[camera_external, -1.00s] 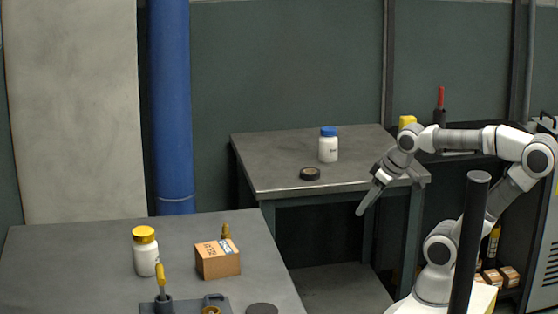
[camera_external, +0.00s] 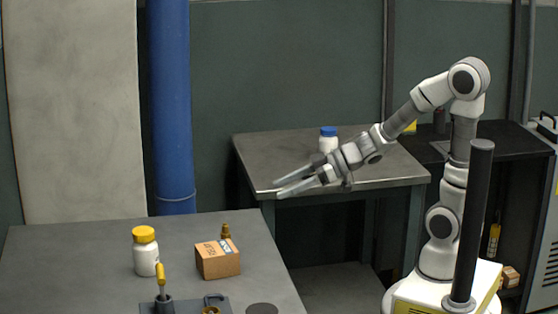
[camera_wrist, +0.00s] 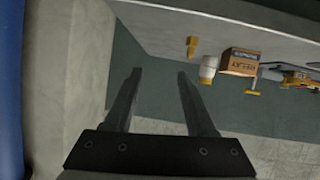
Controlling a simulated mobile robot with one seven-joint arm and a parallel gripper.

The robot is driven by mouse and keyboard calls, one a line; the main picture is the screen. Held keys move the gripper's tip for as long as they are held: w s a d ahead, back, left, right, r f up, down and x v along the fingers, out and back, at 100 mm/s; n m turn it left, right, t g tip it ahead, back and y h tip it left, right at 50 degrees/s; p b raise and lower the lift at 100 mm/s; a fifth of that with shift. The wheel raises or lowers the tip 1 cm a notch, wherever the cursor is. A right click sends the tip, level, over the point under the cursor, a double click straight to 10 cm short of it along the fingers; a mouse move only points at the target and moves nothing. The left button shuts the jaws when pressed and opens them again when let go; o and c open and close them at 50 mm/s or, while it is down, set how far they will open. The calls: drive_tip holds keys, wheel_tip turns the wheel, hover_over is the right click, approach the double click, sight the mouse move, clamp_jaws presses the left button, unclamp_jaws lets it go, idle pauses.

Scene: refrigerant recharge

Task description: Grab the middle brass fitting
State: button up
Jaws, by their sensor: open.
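A small brass fitting (camera_external: 226,231) stands on the front-left table, just behind a cardboard box (camera_external: 218,260). In the wrist view a brass fitting (camera_wrist: 192,46) shows at the top, left of the box (camera_wrist: 240,62). A brass ring-like piece (camera_external: 211,310) is partly cut off at the bottom edge of the external view. I cannot tell which piece is the middle fitting. My gripper (camera_external: 278,189) is open and empty, up and to the right of the fitting and well apart from it. Its two fingers (camera_wrist: 159,72) are spread in the wrist view.
A yellow-capped white jar (camera_external: 145,255) and a yellow-handled tool (camera_external: 160,280) in a dark holder stand near the box. A blue-capped bottle (camera_external: 328,140) stands on the back table (camera_external: 270,150). A blue pipe (camera_external: 172,100) rises at the left. A black post (camera_external: 474,220) stands before my base.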

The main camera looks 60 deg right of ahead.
drive_tip(key=s+a+n+g+y, duration=0.1)
drive_tip(key=s+a+y, duration=0.1)
drive_tip(key=a, duration=0.1)
approach(226, 232)
drive_tip(key=w, duration=0.1)
drive_tip(key=w+a, duration=0.1)
drive_tip(key=w, duration=0.1)
drive_tip(key=shift+w+a+f+g, duration=0.15)
drive_tip(key=shift+a+f+g, duration=0.15)
drive_tip(key=shift+a+f, duration=0.05)
drive_tip(key=shift+w+a+f, duration=0.1)
drive_tip(key=shift+w+a, duration=0.3)
drive_tip(key=shift+a, duration=0.05)
drive_tip(key=x, duration=0.1)
drive_tip(key=b+x, duration=0.1)
drive_tip(key=x, duration=0.1)
drive_tip(key=b+x, duration=0.1)
drive_tip(key=shift+a+f, duration=0.35)
drive_tip(key=shift+f, duration=0.1)
drive_tip(key=shift+w+a, duration=0.1)
drive_tip(key=shift+a, duration=0.05)
clamp_jaws()
